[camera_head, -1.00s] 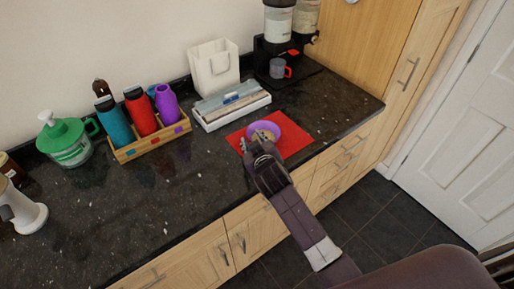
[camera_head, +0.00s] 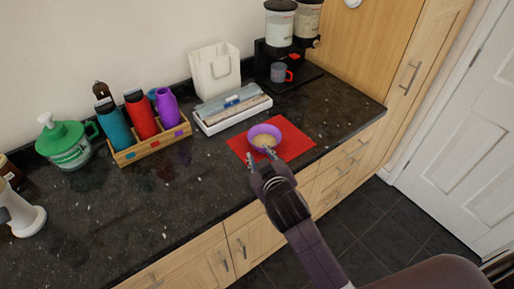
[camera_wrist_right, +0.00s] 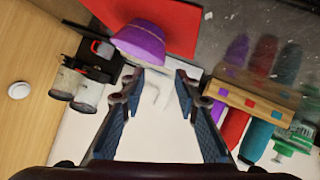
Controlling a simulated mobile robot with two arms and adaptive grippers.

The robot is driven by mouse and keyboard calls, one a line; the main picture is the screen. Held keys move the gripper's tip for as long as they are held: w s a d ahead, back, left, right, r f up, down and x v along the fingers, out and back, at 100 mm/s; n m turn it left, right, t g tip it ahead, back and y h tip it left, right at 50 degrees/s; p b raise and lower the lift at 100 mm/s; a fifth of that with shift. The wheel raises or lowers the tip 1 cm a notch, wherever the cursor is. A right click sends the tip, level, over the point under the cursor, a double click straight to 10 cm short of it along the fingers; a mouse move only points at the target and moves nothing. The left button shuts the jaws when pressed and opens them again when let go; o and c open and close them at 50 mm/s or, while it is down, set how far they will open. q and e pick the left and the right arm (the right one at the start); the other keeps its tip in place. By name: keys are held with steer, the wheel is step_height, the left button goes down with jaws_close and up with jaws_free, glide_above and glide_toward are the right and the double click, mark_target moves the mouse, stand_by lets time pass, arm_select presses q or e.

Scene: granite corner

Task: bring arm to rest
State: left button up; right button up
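My right gripper (camera_head: 261,157) is open and empty, at the near side of a purple bowl (camera_head: 264,138). The bowl stands upright on a red mat (camera_head: 298,137) and holds something beige. In the right wrist view the two fingers (camera_wrist_right: 160,78) are spread with nothing between them. The purple bowl (camera_wrist_right: 140,40) and red mat (camera_wrist_right: 180,18) show beyond the fingertips there, with a visible gap. My left gripper is not in view.
A wooden crate (camera_head: 152,145) with several bottles stands left. A dispenser with a grey cup (camera_head: 278,73) stands at the back.

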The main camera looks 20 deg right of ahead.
steer(key=s+d+f+m+g, duration=0.1)
steer(key=s+d+f+g, duration=0.2)
steer(key=s, duration=0.7)
steer(key=s+f+g, duration=0.4)
steer(key=s+f, duration=0.1)
steer(key=s, duration=0.5)
steer(key=s+d+f+m+g, duration=0.1)
steer(key=s+d+f+g, duration=0.2)
steer(key=s, duration=0.6)
step_height(320, 180, down, 29)
steer(key=s+a+g+b, duration=0.1)
steer(key=s+a+b, duration=0.1)
steer(key=s+d+f+g+b, duration=0.1)
steer(key=s+d+f+b, duration=0.1)
steer(key=s+f, duration=1.5)
steer(key=shift+d+f+y, duration=0.3)
steer(key=shift+d+f, duration=0.45)
steer(key=shift+d, duration=0.05)
steer(key=shift+s, duration=0.1)
